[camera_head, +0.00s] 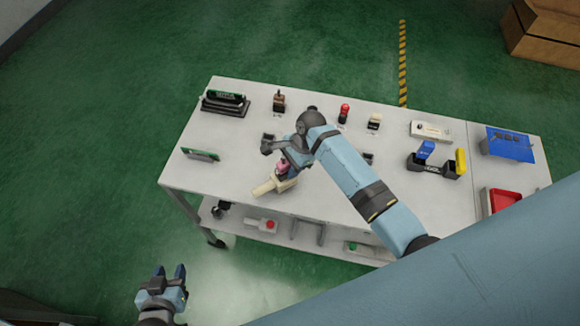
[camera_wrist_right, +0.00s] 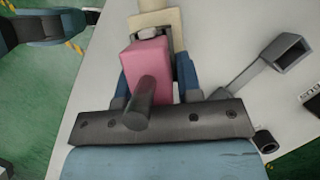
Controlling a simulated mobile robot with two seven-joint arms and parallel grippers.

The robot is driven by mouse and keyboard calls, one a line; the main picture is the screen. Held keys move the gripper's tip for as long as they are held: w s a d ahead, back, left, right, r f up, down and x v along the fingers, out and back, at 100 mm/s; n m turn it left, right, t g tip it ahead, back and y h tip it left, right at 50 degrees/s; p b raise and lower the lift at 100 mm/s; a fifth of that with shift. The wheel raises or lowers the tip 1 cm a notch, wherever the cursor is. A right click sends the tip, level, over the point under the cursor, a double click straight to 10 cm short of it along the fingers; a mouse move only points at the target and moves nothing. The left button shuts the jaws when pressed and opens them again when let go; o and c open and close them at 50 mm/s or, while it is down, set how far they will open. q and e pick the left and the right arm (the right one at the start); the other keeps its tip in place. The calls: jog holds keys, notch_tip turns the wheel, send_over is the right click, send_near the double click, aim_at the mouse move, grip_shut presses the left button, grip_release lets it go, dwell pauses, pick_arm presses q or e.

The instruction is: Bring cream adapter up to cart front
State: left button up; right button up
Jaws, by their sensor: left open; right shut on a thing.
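The cream adapter (camera_head: 264,187) is near the front left edge of the white cart top. A pink block (camera_wrist_right: 148,68) sits at its near end, and the cream part (camera_wrist_right: 160,20) reaches beyond it in the right wrist view. My right gripper (camera_head: 287,174) is shut on the adapter at the pink block, with blue fingers on either side. I cannot tell whether the adapter touches the cart top. My left gripper (camera_head: 168,276) is open and empty, out beyond the cart's front left corner, above the green floor.
The cart top (camera_head: 235,165) is bare around the adapter. A small green-faced panel (camera_head: 201,154) stands to its left and a black fixture (camera_head: 226,103) behind. Blue and yellow blocks (camera_head: 437,160), a blue tray (camera_head: 509,145) and a red bin (camera_head: 500,199) are at right. A lower shelf holds several items.

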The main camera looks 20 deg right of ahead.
jog(key=shift+f, duration=0.55)
jog(key=shift+f, duration=0.2)
jog(key=o, duration=1)
jog(key=shift+c, duration=0.2)
